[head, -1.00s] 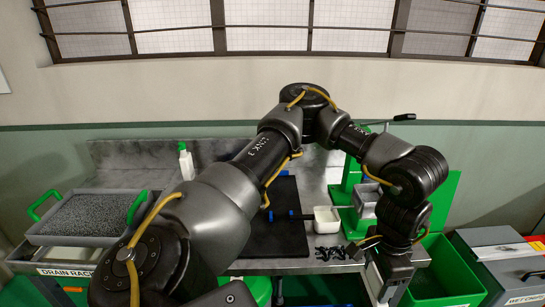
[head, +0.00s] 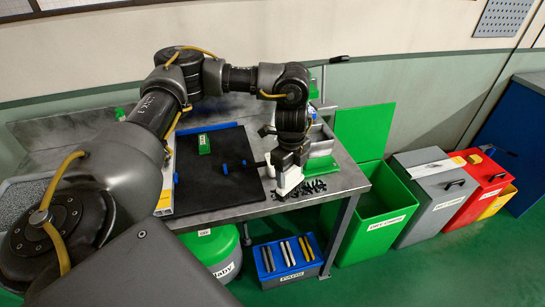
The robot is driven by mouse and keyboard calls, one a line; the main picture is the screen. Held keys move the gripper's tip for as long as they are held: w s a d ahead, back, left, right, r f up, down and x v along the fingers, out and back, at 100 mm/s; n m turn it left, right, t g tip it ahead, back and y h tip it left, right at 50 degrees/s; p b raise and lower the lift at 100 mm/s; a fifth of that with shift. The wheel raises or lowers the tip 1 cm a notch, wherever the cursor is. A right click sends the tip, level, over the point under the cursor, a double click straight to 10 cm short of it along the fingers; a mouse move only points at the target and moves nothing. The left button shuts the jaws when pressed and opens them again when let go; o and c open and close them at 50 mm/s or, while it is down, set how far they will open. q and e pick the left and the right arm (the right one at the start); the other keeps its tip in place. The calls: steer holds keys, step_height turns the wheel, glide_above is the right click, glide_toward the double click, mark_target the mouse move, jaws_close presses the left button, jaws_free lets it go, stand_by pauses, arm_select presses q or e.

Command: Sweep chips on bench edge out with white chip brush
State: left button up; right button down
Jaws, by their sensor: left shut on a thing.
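My left gripper (head: 291,157) reaches down over the front right of the bench (head: 225,208) and is shut on the white chip brush (head: 289,181). The brush points down at the bench's front edge; I cannot tell whether its tip touches the surface. Dark curled chips (head: 314,186) lie on the bench edge just right of the brush, and a few dark bits show beside its lower end. My gripper hides part of the bench behind it. My right gripper is not in view.
An open green bin (head: 376,223) labelled for dry chips stands on the floor right of the bench. Grey (head: 430,205), red (head: 483,187) and yellow (head: 497,203) bins stand further right. A black mat (head: 215,172) with a green block (head: 204,145) lies left of my gripper.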

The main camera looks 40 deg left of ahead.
arm_select(q)
steer(key=a+m+p, duration=0.1)
steer(key=a+m, duration=0.5)
steer(key=a, duration=0.1)
steer(key=f+b, duration=0.6)
steer(key=b, duration=0.1)
steer(key=shift+w+d+f, duration=0.15)
steer(key=shift+w+f, duration=0.1)
steer(key=shift+f, duration=0.05)
steer(key=shift+f, duration=0.1)
stand_by(0.5)
steer(key=shift+f, duration=0.3)
steer(key=shift+w+d+r, duration=0.15)
steer(key=shift+w+d, duration=0.2)
steer(key=shift+w, duration=0.15)
steer(key=shift+w+d+p, duration=0.3)
steer(key=shift+w+d, duration=0.4)
steer(key=shift+w, duration=0.3)
